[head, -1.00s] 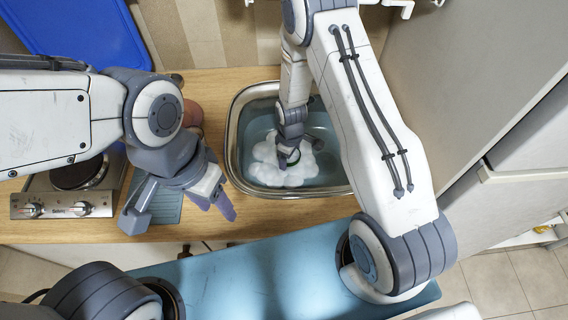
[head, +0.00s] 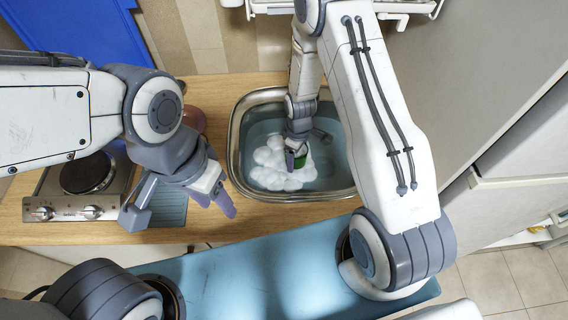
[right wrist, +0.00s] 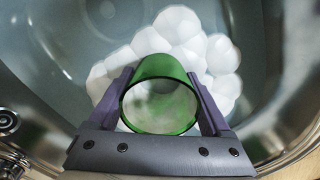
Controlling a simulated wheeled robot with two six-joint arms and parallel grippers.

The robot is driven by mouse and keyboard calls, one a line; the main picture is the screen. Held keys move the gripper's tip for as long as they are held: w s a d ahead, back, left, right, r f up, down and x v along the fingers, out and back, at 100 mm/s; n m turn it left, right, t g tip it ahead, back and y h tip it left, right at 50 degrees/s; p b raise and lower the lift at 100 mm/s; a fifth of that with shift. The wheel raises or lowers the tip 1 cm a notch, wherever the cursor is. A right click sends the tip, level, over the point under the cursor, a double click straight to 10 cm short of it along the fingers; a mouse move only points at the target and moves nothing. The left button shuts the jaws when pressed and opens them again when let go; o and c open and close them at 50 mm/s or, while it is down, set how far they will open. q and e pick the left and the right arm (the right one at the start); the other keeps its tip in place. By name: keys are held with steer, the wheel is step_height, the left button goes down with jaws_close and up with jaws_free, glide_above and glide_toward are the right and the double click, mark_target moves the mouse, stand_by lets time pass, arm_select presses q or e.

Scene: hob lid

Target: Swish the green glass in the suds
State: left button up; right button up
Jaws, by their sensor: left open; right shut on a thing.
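The green glass (right wrist: 160,92) is held between the two fingers of my right gripper (right wrist: 160,100), its open rim towards the wrist camera. How deep the glass sits is hidden. My left gripper (head: 180,212) is open and empty over the counter, left of the sink.
A hob (head: 75,195) with a dark plate and two knobs lies at the left of the wooden counter (head: 205,232). A reddish round thing (head: 193,118) is partly hidden behind my left arm. A blue board (head: 85,30) leans at the back left. A white rack (head: 400,8) is at the top.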

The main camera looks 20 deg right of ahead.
step_height(320, 180, up, 13)
steer(key=p, duration=0.9)
steer(key=shift+r, duration=0.2)
